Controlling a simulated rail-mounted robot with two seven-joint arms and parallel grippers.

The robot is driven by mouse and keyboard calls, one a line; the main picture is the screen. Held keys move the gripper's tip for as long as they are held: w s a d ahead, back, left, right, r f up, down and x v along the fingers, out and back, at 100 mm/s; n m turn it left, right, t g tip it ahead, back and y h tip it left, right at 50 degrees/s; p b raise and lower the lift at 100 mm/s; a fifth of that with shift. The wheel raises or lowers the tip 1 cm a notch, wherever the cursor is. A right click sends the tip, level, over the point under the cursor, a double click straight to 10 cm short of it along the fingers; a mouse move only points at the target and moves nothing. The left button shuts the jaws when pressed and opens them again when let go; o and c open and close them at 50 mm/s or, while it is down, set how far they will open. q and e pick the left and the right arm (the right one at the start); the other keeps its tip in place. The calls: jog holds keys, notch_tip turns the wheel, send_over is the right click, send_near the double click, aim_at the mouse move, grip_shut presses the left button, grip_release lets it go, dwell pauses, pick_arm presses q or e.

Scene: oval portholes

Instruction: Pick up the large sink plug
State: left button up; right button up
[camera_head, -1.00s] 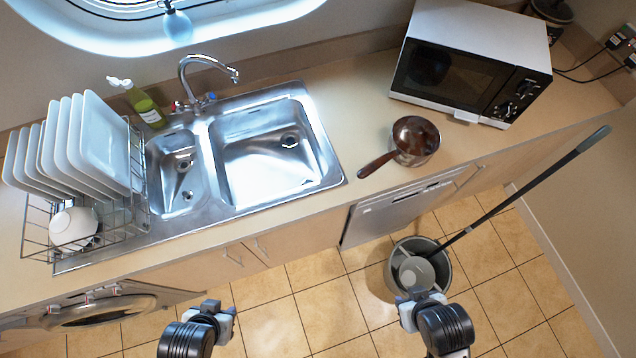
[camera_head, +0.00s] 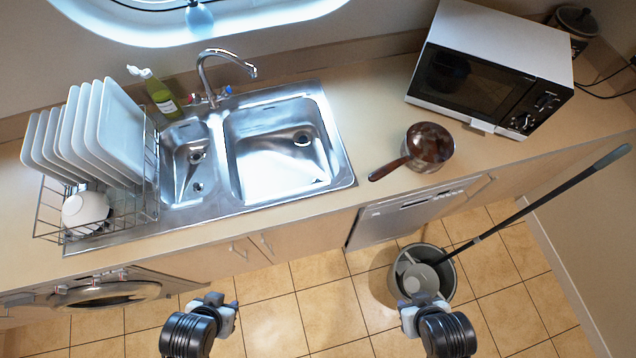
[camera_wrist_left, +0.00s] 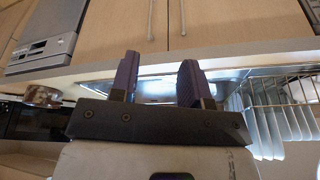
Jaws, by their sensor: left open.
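Two smaller round fittings show in the small left basin (camera_head: 178,192). My left gripper (camera_head: 217,300) is low in the head view, over the floor in front of the cabinets. It is open and empty, and its spread fingers show in the left wrist view (camera_wrist_left: 157,78). My right gripper (camera_head: 420,299) is near the bucket in the picture, its jaw gap unclear.
A dish rack (camera_head: 48,222) with several plates and a bowl stands left of the sink. The tap (camera_head: 204,70) arches behind it. A brown pan (camera_head: 429,142) and microwave (camera_head: 490,75) stand to the right. A bucket (camera_head: 440,257) with a mop is on the floor.

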pick_arm(q)
jog(key=shift+o, duration=0.4)
jog(key=o, duration=0.6)
